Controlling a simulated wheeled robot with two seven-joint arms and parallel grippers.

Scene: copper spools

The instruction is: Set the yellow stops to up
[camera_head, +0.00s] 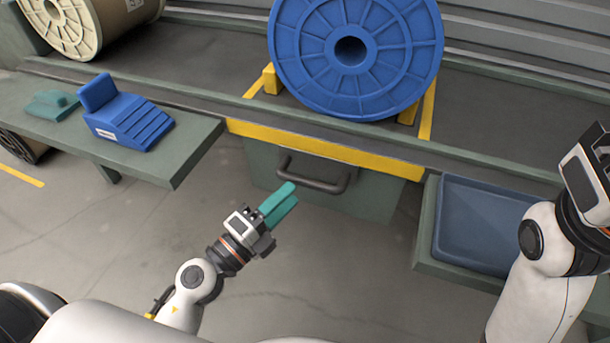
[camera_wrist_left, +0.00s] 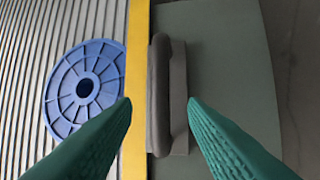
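Two yellow stops stand at the foot of the big blue spool (camera_head: 355,50), one at its left (camera_head: 271,79) and one at its right (camera_head: 408,113). The spool hides part of them, so their position is hard to tell. My left gripper (camera_head: 283,197) has teal fingers and is in front of the bench, near the dark handle (camera_head: 312,175) on the green front panel. In the left wrist view the fingers (camera_wrist_left: 160,101) are apart with nothing held, and the handle (camera_wrist_left: 160,75) shows between them. My right gripper is at the right edge, its fingers largely cut off.
A yellow strip (camera_head: 325,148) runs along the bench edge above the handle. The left shelf (camera_head: 180,165) holds a blue stepped block (camera_head: 125,120) and a teal piece (camera_head: 50,104). A blue tray (camera_head: 475,225) lies at the right. A cream spool (camera_head: 65,25) stands at the back left.

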